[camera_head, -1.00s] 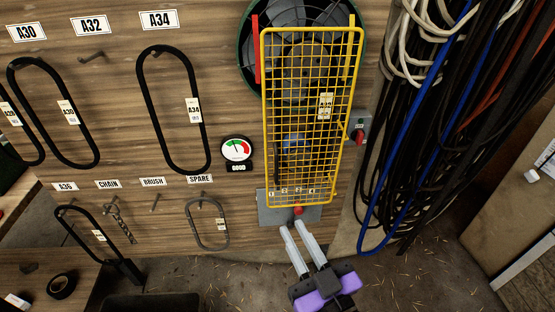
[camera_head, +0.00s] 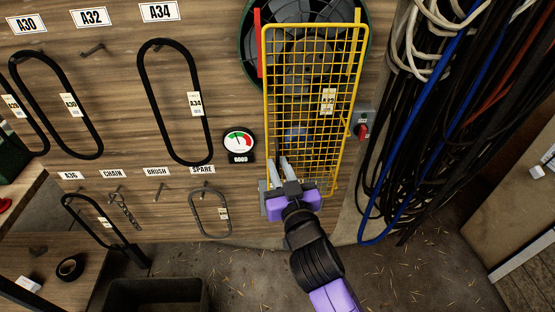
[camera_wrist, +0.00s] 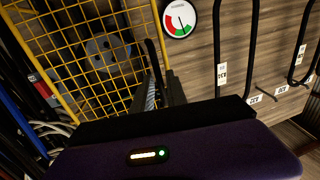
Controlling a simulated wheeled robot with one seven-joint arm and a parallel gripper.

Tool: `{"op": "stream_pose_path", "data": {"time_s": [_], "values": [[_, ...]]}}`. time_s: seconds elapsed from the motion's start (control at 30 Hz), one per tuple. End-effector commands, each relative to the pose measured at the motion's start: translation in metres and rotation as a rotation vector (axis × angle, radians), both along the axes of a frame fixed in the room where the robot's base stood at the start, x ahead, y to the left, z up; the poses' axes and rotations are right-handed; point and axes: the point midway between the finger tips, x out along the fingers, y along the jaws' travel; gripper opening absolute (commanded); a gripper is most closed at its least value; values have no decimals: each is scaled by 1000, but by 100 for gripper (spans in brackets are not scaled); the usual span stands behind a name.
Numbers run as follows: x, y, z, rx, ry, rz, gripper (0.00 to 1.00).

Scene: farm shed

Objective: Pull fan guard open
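The fan guard (camera_head: 345,112) is a tall yellow mesh panel in front of the round fan (camera_head: 290,12) and pulley parts, on the wooden wall. It also shows at upper left in the wrist view (camera_wrist: 62,38). My gripper (camera_head: 278,162) is at the guard's lower left side, its two pale fingers pointing up and a little apart. In the wrist view, the fingers (camera_wrist: 160,92) are close to the guard's side bar. I cannot tell whether the bar lies between them. My gripper's body hides the guard's lower edge and most of the grey plate below.
A dial gauge (camera_head: 238,144) hangs just left of the guard. A red-knobbed switch (camera_head: 362,130) is right of it. Black belts (camera_head: 150,100) hang on the left wall, and bundled cables (camera_head: 425,130) hang on the right. A wooden bench (camera_head: 55,265) stands at lower left.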

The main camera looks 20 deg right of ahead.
Motion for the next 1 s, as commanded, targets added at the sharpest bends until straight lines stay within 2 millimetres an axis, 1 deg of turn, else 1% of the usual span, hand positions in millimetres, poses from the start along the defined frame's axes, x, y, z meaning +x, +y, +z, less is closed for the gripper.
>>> {"op": "stream_pose_path", "data": {"time_s": [0.03,0.2,0.43,0.47,0.53,0.57,1.0], "values": [[6,-1,1,-1,-1,0,18],[15,-2,0,0,-1,0,18],[15,-2,0,0,-1,0,18],[15,-2,0,0,-1,0,16],[15,-2,0,0,-1,0,2],[15,-2,0,0,-1,0,0],[15,-2,0,0,0,0,0]]}}
